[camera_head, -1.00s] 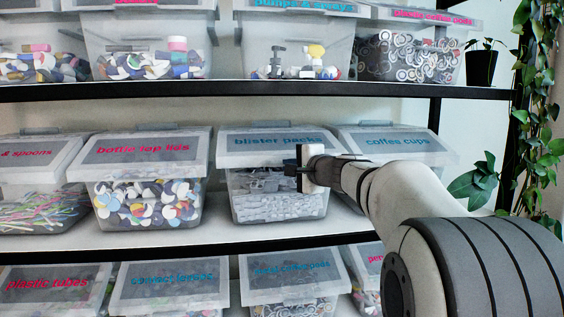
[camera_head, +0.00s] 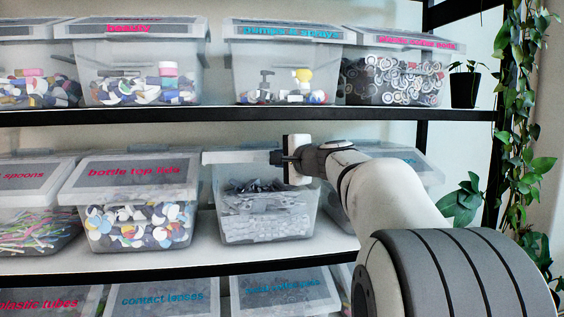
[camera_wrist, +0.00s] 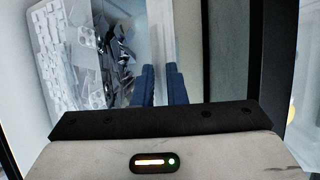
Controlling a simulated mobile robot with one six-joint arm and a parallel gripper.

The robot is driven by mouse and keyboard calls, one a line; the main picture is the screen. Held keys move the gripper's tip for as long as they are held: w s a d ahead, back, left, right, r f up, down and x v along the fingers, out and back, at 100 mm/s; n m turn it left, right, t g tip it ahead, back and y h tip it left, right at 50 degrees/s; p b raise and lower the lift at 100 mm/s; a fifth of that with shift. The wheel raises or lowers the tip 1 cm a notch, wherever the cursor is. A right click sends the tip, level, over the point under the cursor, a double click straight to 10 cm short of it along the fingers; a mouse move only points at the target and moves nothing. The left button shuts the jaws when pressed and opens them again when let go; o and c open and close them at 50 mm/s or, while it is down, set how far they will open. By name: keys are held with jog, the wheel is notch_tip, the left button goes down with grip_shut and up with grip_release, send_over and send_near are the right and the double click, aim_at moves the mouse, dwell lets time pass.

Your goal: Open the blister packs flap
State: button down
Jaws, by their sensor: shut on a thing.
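The clear blister packs bin (camera_head: 222,193) stands on the middle shelf, with grey-white blister packs (camera_head: 268,225) inside. Its whitish flap (camera_head: 232,157) is seen nearly edge-on, and its label is not readable from here. My gripper (camera_head: 279,157) is at the flap's front edge, right of its middle, and hides part of it. In the wrist view, the two dark blue fingers (camera_wrist: 160,80) are shut on a thin pale edge of the flap. The packs (camera_wrist: 85,45) show in the open gap to their left.
The bottle top lids bin (camera_head: 135,205) stands to the left. The coffee cups bin (camera_head: 425,165) is to the right, mostly behind my arm. The upper shelf (camera_head: 200,115) with more bins runs above my gripper. Plants (camera_head: 515,120) hang at the right.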

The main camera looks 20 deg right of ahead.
jog(key=c, duration=1.6)
grip_release()
jog(key=shift+d, duration=0.1)
jog(key=f+b+v, duration=0.1)
jog(key=b+v, duration=0.1)
jog(key=v, duration=0.5)
jog(key=shift+s+r, duration=0.35)
jog(key=shift+r, duration=0.2)
jog(key=shift+c, duration=0.2)
